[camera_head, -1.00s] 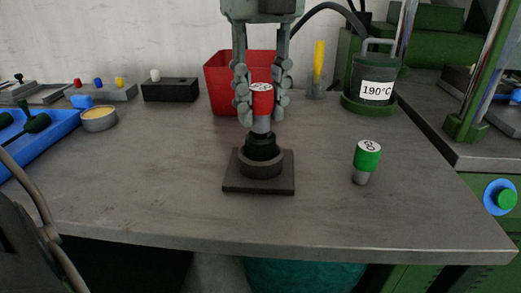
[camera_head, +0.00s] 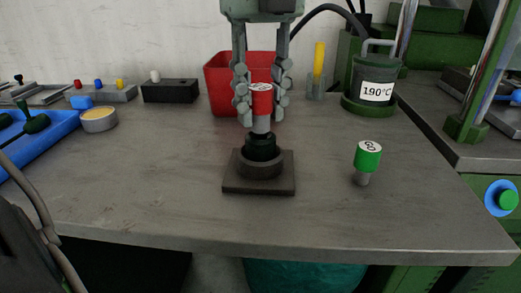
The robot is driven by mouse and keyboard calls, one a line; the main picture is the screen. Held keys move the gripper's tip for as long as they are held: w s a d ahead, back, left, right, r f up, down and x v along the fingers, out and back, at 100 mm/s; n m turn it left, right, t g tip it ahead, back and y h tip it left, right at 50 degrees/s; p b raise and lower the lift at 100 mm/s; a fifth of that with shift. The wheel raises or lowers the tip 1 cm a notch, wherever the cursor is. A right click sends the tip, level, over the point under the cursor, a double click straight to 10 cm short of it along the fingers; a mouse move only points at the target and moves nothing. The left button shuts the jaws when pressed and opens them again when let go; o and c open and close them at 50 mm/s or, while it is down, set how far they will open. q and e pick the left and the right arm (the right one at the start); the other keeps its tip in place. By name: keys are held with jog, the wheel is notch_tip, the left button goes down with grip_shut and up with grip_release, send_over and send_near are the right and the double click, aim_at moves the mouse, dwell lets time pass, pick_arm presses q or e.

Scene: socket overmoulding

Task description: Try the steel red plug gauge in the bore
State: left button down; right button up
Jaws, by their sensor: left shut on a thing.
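The red plug gauge (camera_head: 261,101) has a red top with a pale marked cap and a steel lower end. It is upright between the fingers of my left gripper (camera_head: 261,108), which is shut on it. Its steel end (camera_head: 261,124) meets the top of a dark green-black part (camera_head: 262,145); whether the tip is inside the bore cannot be seen. That part sits in a round holder on a square dark base plate (camera_head: 236,186). A green plug gauge (camera_head: 367,158) with a steel lower end stands on the table to the right. My right gripper is not in view.
A red bin (camera_head: 217,82) stands behind the gripper. A dark green pot labelled 190°C (camera_head: 376,72) is at the back right. A blue tray (camera_head: 35,148) and a round tin (camera_head: 99,122) are at the left. The table front (camera_head: 300,225) is clear.

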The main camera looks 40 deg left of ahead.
pick_arm(q)
jog(key=shift+f+b, duration=0.45)
jog(key=shift+f, duration=0.05)
dwell(0.5)
jog(key=shift+r, duration=0.2)
dwell(0.6)
jog(key=shift+r+p, duration=0.3)
dwell(0.3)
jog(key=shift+r+p, duration=1.8)
jog(key=shift+r, duration=0.75)
